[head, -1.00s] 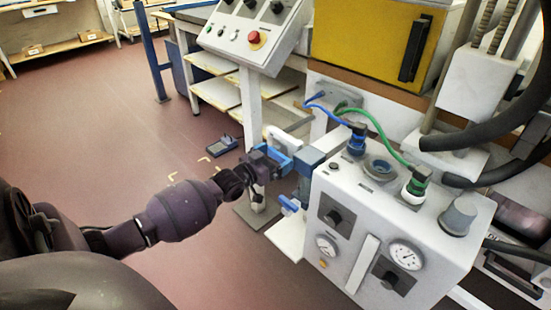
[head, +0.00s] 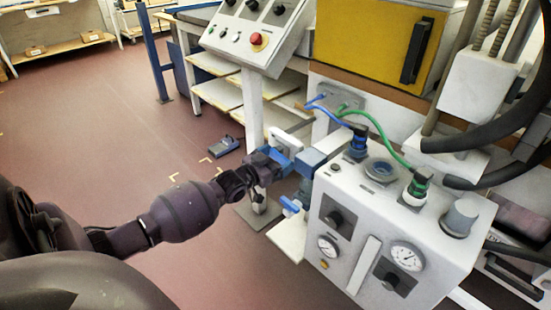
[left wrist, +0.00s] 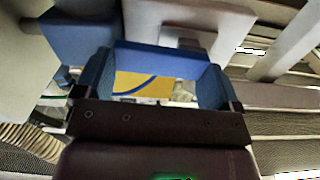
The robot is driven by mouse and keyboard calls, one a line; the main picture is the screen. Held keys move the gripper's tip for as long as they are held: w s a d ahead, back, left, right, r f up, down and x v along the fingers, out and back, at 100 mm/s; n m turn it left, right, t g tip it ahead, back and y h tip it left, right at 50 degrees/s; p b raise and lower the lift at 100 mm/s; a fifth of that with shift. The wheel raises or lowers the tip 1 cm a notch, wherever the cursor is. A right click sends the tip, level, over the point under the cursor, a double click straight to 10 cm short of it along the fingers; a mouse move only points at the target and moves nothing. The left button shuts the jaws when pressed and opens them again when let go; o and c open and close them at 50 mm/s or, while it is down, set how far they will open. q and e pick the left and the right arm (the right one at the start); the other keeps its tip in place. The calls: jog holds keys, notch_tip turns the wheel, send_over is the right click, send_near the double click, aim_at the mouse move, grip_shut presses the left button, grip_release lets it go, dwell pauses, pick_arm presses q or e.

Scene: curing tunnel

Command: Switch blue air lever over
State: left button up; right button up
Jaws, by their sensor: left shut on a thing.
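The blue air lever shows in the left wrist view as a blue bar (left wrist: 160,60) spanning between my two blue fingertips. My left gripper (head: 284,156) is shut on it, with the fingers still well apart around its width. It also shows in the left wrist view (left wrist: 157,76). In the head view, the fingers hide much of the lever. A blue block (head: 313,161) sits just right of the gripper, on the left side of the white control box (head: 347,187). A smaller light-blue handle (head: 291,205) lies below it, apart from the gripper. My right gripper is out of view.
The box carries gauges (head: 407,257), knobs and blue and green hoses (head: 386,140). A grey panel (head: 247,38) with a red button stands behind on a post. A yellow cabinet (head: 370,45) is at the back. The floor (head: 90,120) at left is mostly clear.

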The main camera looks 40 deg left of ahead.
pick_arm(q)
jog(key=m, duration=0.1)
jog(key=m+p, duration=0.1)
jog(key=m, duration=0.1)
jog(key=shift+f, duration=0.25)
jog(key=m, duration=0.2)
jog(key=shift+f+m, duration=0.4)
jog(key=m, duration=0.2)
jog(key=shift+a+f+m+p, duration=0.2)
jog(key=shift+f+m+p, duration=0.1)
jog(key=shift+f+m, duration=0.1)
jog(key=m, duration=0.3)
jog(key=a+f+m, duration=0.1)
jog(key=m, duration=0.1)
jog(key=m+b, duration=0.1)
jog(key=m, duration=0.2)
jog(key=shift+a+f+m, duration=0.2)
jog(key=shift+a+m, duration=0.1)
jog(key=shift+a, duration=0.1)
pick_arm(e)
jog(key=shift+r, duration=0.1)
pick_arm(q)
jog(key=o, duration=1)
jog(key=shift+r, duration=0.1)
